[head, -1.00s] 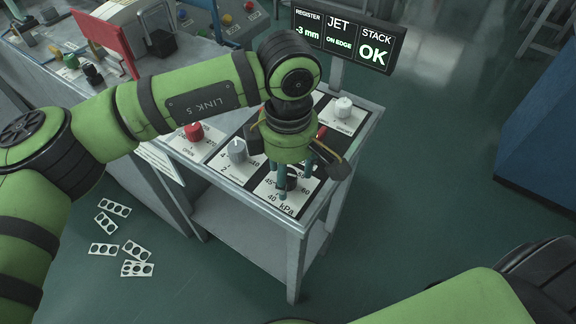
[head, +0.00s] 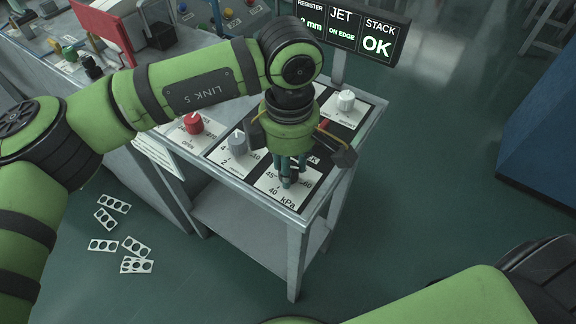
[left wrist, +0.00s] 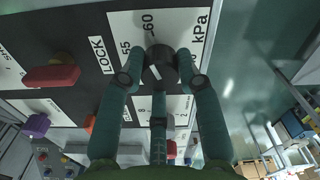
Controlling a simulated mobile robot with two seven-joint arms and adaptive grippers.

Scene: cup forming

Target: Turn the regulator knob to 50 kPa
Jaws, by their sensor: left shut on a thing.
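The regulator knob (left wrist: 160,62) is black and round with a white pointer line, and sits on a white kPa dial plate (left wrist: 180,20) in the left wrist view. Marks 55 and 60 are readable there; fingers hide other marks. In the head view the plate (head: 268,190) shows 45, 60 and 40 kPa. My left gripper (left wrist: 161,82) has its three fingers around the knob, shut on it; it points down at the plate in the head view (head: 289,178). The pointer's exact reading is unclear. Of my right arm only green links show.
A red knob (head: 194,122), a grey knob (head: 237,142) and a white knob (head: 345,101) stand nearby on the panel. A red lever (left wrist: 52,76) is beside the LOCK label. The display (head: 350,32) stands behind. Perforated pieces (head: 103,245) lie on the floor.

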